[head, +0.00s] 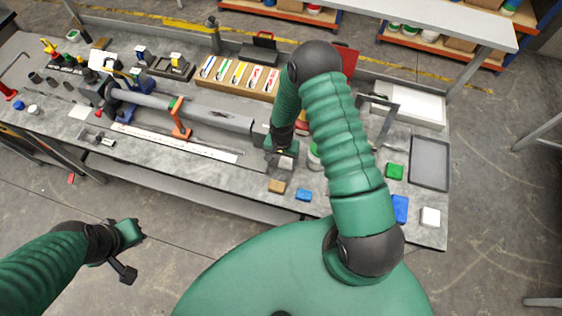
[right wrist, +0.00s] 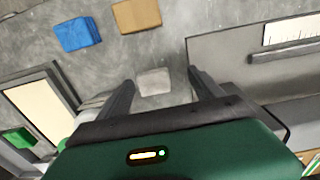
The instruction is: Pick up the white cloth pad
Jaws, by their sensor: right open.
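A small white cloth pad (right wrist: 153,81) lies flat on the grey bench top. In the right wrist view it sits between and just beyond the fingertips of my right gripper (right wrist: 161,76), nearer the left finger. This gripper is open and empty, with the pad in its gap. In the head view my right gripper (head: 281,158) is low over the bench, and a pale patch of the pad (head: 287,161) shows beside it, partly hidden. My left gripper (head: 130,246) hangs off the bench at lower left, with nothing visible in it; its finger gap is unclear.
A tan block (head: 277,186) and a blue block (head: 303,195) lie close by toward the front edge. A long grey tube assembly (head: 215,116) lies to the left. A white block (head: 430,216), a green block (head: 395,171) and a grey tray (head: 430,162) are at right.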

